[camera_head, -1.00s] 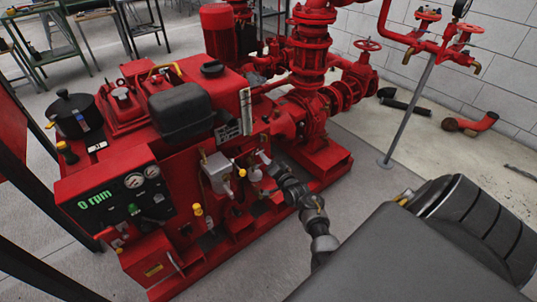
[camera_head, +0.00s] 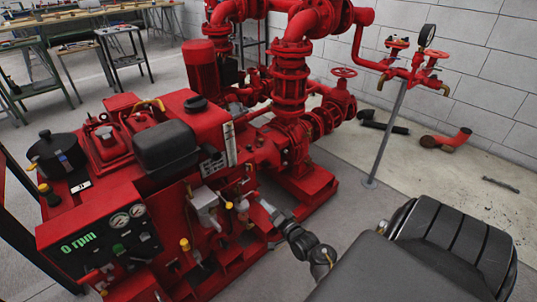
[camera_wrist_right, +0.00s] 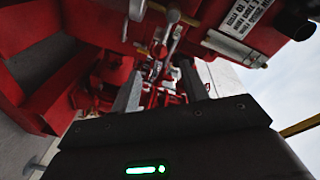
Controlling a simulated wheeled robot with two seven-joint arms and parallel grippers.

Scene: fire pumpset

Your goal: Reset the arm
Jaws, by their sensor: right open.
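My right arm (camera_head: 300,242) comes up from the bottom right in the head view. My right gripper (camera_head: 268,207) is at its end, small, close to the front side of the red pumpset (camera_head: 120,212). The right wrist view shows the two fingers of my right gripper (camera_wrist_right: 161,85) spread apart with a gap between them. I see nothing held in the gap; red parts and small levers of the pumpset (camera_wrist_right: 92,20) show beyond it. Whether the fingers touch the pumpset, I cannot tell. My left gripper is not in view.
A control panel (camera_head: 110,238) reading 0 rpm is at the pumpset's left end. Small valves (camera_head: 205,205) stick out beside the gripper. A grey post (camera_head: 388,140) carries red valves. Loose pipe pieces (camera_head: 446,140) lie by the wall.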

